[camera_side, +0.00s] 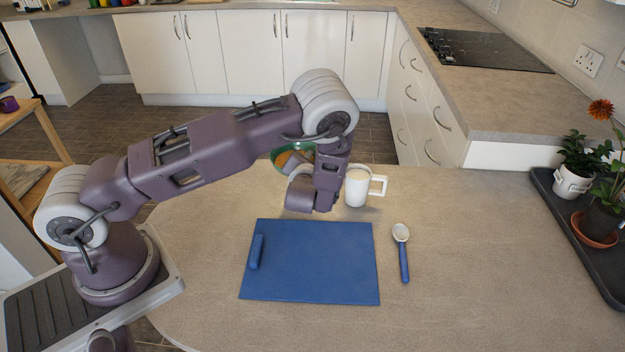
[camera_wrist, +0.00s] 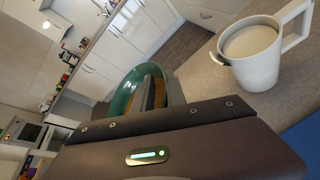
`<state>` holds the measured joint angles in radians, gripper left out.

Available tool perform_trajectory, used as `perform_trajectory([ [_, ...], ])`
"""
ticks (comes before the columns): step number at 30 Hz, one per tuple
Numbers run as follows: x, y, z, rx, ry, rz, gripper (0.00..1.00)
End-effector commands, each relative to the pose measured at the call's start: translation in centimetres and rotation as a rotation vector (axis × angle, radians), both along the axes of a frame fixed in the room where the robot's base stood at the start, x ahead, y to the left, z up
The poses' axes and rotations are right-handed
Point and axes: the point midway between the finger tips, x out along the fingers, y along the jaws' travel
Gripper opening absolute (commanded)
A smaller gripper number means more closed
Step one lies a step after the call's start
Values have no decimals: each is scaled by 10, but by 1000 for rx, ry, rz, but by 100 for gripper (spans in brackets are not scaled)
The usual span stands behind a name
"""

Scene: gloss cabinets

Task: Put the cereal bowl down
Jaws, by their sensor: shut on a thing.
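The cereal bowl (camera_side: 281,165) is green with orange-brown cereal inside. It shows behind my gripper near the counter's far edge in the side view, partly hidden by my wrist. In the wrist view the bowl (camera_wrist: 121,98) is beyond my gripper, with its rim between the fingers. My gripper (camera_side: 294,162) is shut on the bowl's rim; the fingers also show in the wrist view (camera_wrist: 160,88). I cannot tell whether the bowl's base touches the counter.
A white mug (camera_side: 357,188) with a pale drink stands just right of my gripper; it is close in the wrist view (camera_wrist: 252,62). A blue board (camera_side: 315,265) with a small blue item and a blue-handled scoop (camera_side: 403,255) lie nearer. Potted plants stand on a dark tray (camera_side: 565,215) at right.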

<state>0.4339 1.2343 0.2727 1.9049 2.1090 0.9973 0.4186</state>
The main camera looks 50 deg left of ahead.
Motion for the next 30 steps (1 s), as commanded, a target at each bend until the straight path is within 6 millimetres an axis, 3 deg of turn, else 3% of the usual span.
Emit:
perform_trajectory([
  [4,-6,-21,11,-9,-5,-10,0],
  [8,-26,-69,10,-28,-5,-29,0],
  [12,-63,-127,12,-36,11,-54,0],
  [16,-100,-167,17,-27,36,-77,0],
  [20,-121,-184,19,-15,53,-88,0],
  [30,-125,-186,-48,-11,58,-89,0],
])
